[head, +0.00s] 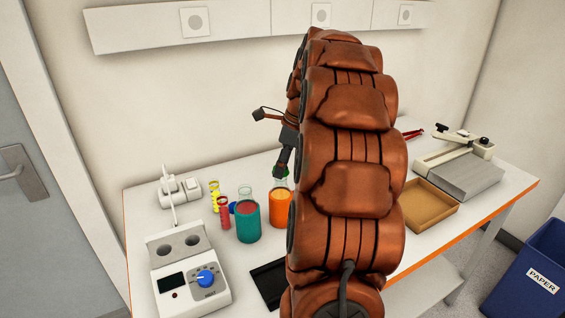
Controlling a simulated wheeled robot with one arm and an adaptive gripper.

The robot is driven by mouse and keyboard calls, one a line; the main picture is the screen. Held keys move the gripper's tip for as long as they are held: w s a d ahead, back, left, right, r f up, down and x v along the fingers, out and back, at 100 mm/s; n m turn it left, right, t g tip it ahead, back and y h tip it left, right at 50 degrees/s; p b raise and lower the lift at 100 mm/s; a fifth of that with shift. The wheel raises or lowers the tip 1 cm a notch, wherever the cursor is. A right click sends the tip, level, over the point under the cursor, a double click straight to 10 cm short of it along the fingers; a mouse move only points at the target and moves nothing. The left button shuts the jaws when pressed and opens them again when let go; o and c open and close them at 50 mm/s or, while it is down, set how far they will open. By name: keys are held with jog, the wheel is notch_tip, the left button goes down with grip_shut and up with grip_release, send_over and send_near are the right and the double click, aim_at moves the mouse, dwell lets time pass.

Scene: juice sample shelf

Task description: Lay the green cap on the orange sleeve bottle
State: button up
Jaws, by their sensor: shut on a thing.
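The orange sleeve bottle (281,208) stands upright on the white table, its clear neck rising above the sleeve and its right side close to my arm in the picture. My gripper (281,172) points down just above the bottle's neck. It is shut on the green cap (286,171), of which only a small green bit shows. I cannot tell whether the cap touches the bottle's mouth. My large copper-coloured arm hides the table to the right of the bottle.
A teal sleeve bottle (248,221) stands close at the left. A heater device (190,280), a black tray (268,283) and a cardboard box (427,207) are also on the table.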

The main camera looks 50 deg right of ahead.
jog(key=shift+f, duration=0.9)
dwell(0.4)
jog(key=o, duration=1)
jog(key=shift+r, duration=0.1)
jog(key=shift+v, duration=5.9)
